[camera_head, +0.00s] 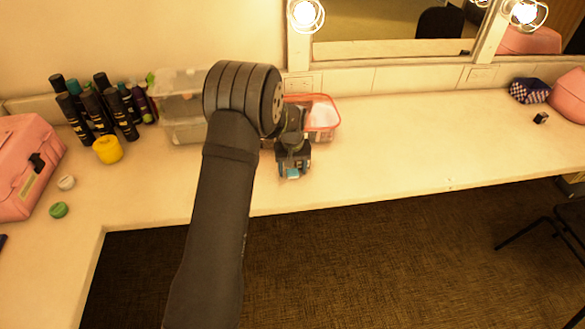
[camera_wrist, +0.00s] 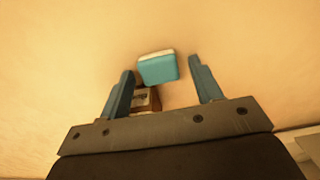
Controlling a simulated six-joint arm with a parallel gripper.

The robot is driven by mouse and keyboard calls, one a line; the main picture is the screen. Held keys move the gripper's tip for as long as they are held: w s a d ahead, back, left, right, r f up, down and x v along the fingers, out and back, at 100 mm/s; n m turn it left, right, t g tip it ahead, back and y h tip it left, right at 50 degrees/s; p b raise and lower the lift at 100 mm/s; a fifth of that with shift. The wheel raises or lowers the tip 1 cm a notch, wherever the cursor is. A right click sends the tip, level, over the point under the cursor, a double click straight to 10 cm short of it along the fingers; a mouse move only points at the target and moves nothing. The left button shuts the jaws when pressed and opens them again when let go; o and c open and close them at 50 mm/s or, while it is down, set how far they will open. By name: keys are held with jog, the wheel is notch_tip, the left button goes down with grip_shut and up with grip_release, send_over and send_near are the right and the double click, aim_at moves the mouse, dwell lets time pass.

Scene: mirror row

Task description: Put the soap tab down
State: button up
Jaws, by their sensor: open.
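The soap tab is most likely the small block with a teal face and a whitish edge (camera_wrist: 158,69) in the wrist view. It lies on the pale counter, just ahead of and between my gripper's two teal fingertips. My gripper (camera_wrist: 161,69) is open, with a gap on each side of the block. In the head view my gripper (camera_head: 292,172) is low over the counter, right of the clear bins. A bit of teal shows there, but I cannot tell tab from fingertip.
A small brown object (camera_wrist: 148,100) sits behind the block, near the left finger. Clear bins (camera_head: 181,105) and a red-rimmed container (camera_head: 323,118) stand close by. Several dark bottles (camera_head: 95,105), a yellow jar (camera_head: 107,149) and a pink case (camera_head: 25,165) are left. The counter right is mostly clear.

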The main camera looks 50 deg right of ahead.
notch_tip(320, 180, up, 12)
jog(key=shift+r, duration=0.2)
jog(key=shift+f, duration=0.1)
dwell(0.4)
send_over(292, 171)
jog(key=shift+d+f, duration=0.15)
jog(key=shift+f, duration=3.95)
jog(key=shift+f, duration=0.1)
